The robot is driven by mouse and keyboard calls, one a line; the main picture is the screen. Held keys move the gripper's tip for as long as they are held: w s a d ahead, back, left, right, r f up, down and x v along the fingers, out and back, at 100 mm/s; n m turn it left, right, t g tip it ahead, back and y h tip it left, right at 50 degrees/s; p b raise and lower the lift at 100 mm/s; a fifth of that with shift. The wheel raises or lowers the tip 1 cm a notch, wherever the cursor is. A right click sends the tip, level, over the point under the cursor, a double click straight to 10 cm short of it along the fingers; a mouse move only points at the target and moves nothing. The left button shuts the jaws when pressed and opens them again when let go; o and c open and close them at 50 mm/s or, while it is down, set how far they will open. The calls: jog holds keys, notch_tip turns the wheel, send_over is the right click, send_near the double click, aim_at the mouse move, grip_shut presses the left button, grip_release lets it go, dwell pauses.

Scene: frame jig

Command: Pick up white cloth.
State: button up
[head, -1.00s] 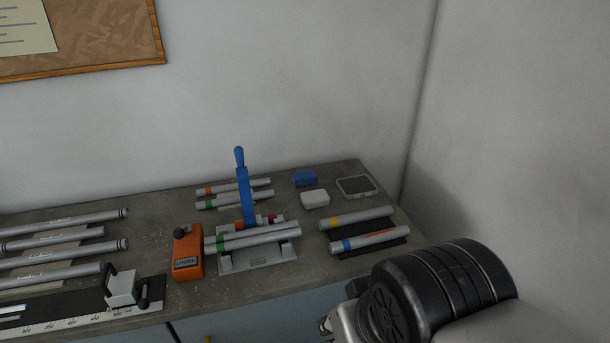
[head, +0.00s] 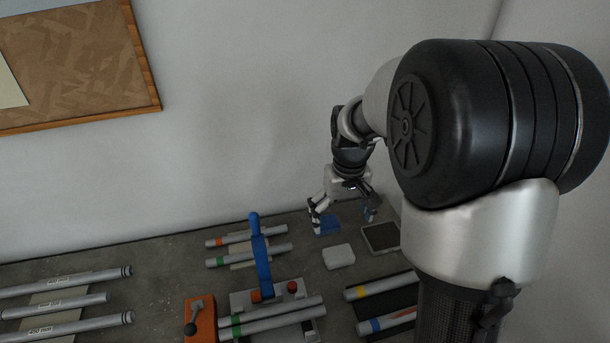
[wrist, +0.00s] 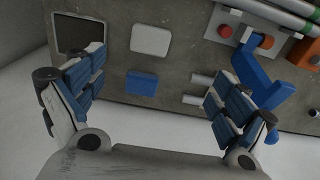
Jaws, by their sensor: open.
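The white cloth (head: 338,256) is a small folded pad lying flat on the grey bench, just in front of a blue block (head: 328,225). In the wrist view the white cloth (wrist: 151,39) lies beyond the blue block (wrist: 142,83), between the line of the fingers and clear of them. My gripper (head: 342,212) is open and empty. In the head view it hangs over the back of the bench around the blue block's place. In the wrist view its two fingers (wrist: 150,95) are spread wide. Whether it touches the bench cannot be told.
A dark-topped tray (head: 381,237) lies right of the cloth. A fixture with a blue lever (head: 260,255) stands to its left, with tubes on it and behind it. More tubes lie in front on a dark mat (head: 398,286). The wall is close behind.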

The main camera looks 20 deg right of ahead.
notch_tip(320, 180, down, 2)
jog(key=w+d, duration=0.1)
jog(key=w, duration=0.1)
jog(key=b, duration=0.2)
send_over(339, 253)
jog(key=f, duration=0.8)
jog(key=s+f, duration=0.1)
jog(key=f, duration=0.3)
jog(key=shift+a, duration=0.35)
jog(key=shift+w+d+f+b, duration=0.15)
jog(key=shift+f+b, duration=0.1)
jog(key=shift+f, duration=0.65)
jog(key=shift+w+d+f+b, duration=0.1)
jog(key=shift+w+f+b, duration=0.15)
jog(key=shift+f, duration=0.65)
jog(key=shift+w+d+f+b, duration=0.1)
jog(key=shift+f+b, duration=0.2)
jog(key=shift+f, duration=0.6)
jog(key=c, duration=1.1)
